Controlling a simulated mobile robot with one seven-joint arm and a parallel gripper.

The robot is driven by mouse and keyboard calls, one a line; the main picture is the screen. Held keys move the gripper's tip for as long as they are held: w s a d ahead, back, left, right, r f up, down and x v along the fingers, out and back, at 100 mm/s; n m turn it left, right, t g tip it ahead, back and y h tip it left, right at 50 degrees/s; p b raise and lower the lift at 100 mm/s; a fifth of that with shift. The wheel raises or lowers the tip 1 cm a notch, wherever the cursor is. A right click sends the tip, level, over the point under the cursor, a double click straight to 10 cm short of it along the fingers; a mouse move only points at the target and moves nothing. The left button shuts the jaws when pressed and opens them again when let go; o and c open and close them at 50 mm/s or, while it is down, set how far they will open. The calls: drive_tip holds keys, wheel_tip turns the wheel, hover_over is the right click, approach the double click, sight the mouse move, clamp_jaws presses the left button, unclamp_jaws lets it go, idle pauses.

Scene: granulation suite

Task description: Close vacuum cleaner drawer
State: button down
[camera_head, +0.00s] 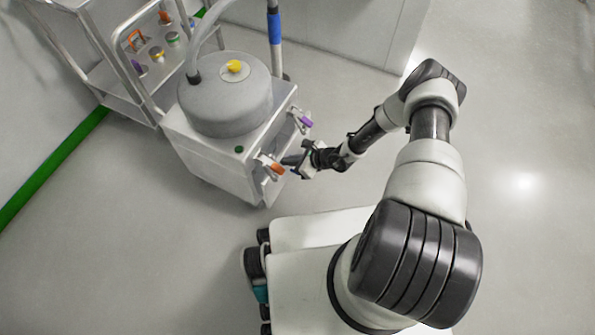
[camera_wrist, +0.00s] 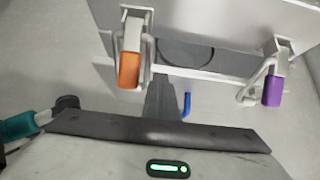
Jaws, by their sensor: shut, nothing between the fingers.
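The vacuum cleaner (camera_head: 225,105) is a white box cart with a grey domed drum and a yellow cap on top. Its front carries an orange-handled latch (camera_head: 272,166) and a purple-handled latch (camera_head: 303,120). My gripper (camera_head: 290,160) is shut and empty at that front, between the latches and closer to the orange one. In the wrist view the orange latch (camera_wrist: 129,60) is at left and the purple latch (camera_wrist: 273,88) at right. The drawer's white front edge (camera_wrist: 205,73) appears between them, with a gap and a dark round shape behind it. Contact with my fingers is unclear.
A metal rack (camera_head: 120,70) with several coloured-handled items stands left of the vacuum. A grey hose (camera_head: 193,55) and a blue-gripped wand (camera_head: 274,30) rise from the vacuum. A grey cabinet (camera_head: 345,30) stands behind. The floor to the right is clear.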

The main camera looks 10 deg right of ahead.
drive_tip(key=w+a, duration=0.2)
drive_tip(key=a, duration=0.1)
drive_tip(key=shift+w+a, duration=0.25)
drive_tip(key=shift+a, duration=0.05)
drive_tip(key=shift+w+a, duration=0.25)
